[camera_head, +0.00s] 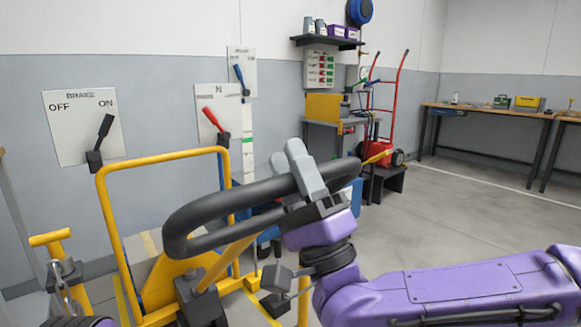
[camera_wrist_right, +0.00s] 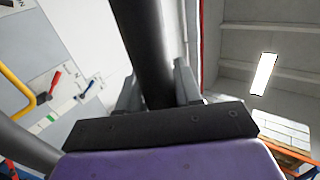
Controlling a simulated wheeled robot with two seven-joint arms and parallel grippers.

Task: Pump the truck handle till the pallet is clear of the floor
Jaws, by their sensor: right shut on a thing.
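The truck handle is a black loop (camera_head: 190,215) on a yellow shaft (camera_head: 226,262), in the middle of the head view. My right gripper (camera_head: 303,172) is shut on the top bar of the loop, its grey fingers on both sides of it. In the right wrist view the black bar (camera_wrist_right: 150,50) passes between the two fingers (camera_wrist_right: 158,85). The foot of the shaft meets a dark block (camera_head: 197,300) low in the view. The pallet cannot be made out clearly, and its height off the floor is hidden. My left gripper is not in view.
A yellow tube frame (camera_head: 160,157) stands behind the handle. Wall panels carry a black lever (camera_head: 104,130), a red lever (camera_head: 213,120) and a blue lever (camera_head: 240,78). A red hand truck (camera_head: 390,95) and a workbench (camera_head: 490,112) stand at the back right. Floor at right is clear.

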